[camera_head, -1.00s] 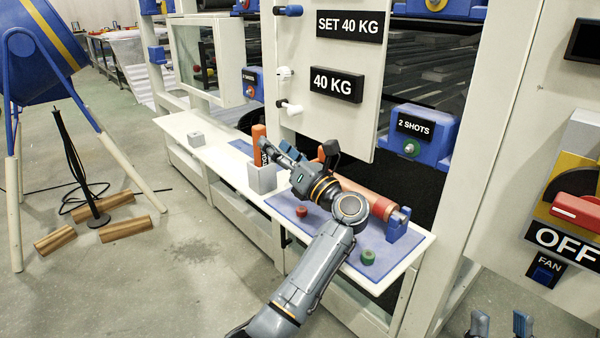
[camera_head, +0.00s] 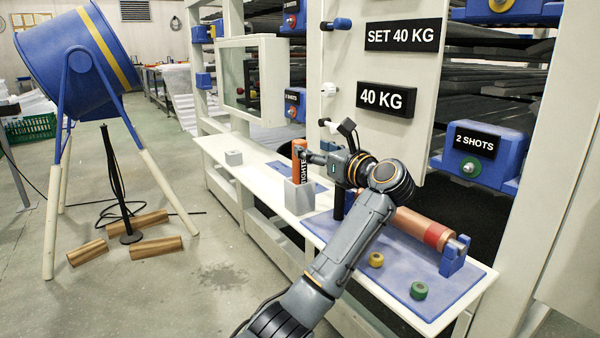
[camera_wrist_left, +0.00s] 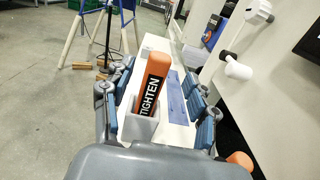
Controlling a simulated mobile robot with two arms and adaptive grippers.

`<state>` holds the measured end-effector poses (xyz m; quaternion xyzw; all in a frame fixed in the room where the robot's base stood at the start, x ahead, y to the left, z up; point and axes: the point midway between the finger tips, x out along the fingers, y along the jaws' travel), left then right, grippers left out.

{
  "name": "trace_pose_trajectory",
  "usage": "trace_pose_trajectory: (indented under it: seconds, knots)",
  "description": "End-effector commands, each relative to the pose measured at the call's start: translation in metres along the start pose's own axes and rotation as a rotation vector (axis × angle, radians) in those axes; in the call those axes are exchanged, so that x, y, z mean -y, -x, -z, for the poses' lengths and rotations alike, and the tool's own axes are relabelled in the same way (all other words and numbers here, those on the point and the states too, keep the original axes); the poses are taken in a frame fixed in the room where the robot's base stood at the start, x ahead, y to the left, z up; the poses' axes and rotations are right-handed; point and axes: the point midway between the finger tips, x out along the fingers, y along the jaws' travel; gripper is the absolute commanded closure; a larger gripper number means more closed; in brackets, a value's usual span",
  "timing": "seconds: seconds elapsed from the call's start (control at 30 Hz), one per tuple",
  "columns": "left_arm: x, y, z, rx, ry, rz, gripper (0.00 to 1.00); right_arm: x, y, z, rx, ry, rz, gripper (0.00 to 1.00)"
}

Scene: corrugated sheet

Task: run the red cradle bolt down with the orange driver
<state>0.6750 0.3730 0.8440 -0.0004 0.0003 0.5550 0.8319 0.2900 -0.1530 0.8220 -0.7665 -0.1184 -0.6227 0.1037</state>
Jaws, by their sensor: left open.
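The orange driver (camera_head: 298,157), marked TIGHTEN in the left wrist view (camera_wrist_left: 154,82), stands upright in a pale grey holder (camera_head: 299,197) on the bench. My left gripper (camera_head: 310,155) is at the driver's upper part, coming from the right. In the left wrist view its open fingers lie to either side of the driver, with no clear grip on it. No red bolt shows now; my left arm covers part of the blue mat. A yellow knob (camera_head: 376,260) and a green knob (camera_head: 419,291) sit on the mat. My right gripper is out of view.
A copper-coloured roller (camera_head: 408,224) with a red band rests in a blue cradle (camera_head: 454,257) behind my arm. A small grey block (camera_head: 233,158) stands farther along the white bench. A panel with 40 KG signs (camera_head: 387,98) rises behind. A blue drum (camera_head: 75,65) stands left.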

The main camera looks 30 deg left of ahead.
Motion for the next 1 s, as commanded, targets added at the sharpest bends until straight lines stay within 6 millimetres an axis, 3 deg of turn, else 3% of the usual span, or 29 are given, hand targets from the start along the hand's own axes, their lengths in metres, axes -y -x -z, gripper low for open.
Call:
trace_pose_trajectory:
  seconds: [0.13,0.3,0.63,0.9,1.0]
  knots:
    - [-0.001,-0.021,0.007,0.005,-0.001,-0.007,0.42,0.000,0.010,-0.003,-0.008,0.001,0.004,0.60]
    - [0.000,-0.044,0.007,0.004,-0.001,-0.004,0.42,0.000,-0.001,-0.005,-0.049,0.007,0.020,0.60]
    - [0.001,-0.051,0.006,0.001,-0.001,-0.002,0.42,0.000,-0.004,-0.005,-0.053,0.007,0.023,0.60]
    - [0.001,-0.051,0.006,0.001,-0.001,-0.002,0.97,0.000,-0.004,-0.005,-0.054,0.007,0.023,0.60]
    - [0.001,-0.051,0.006,0.001,-0.001,-0.002,1.00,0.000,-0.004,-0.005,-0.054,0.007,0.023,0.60]
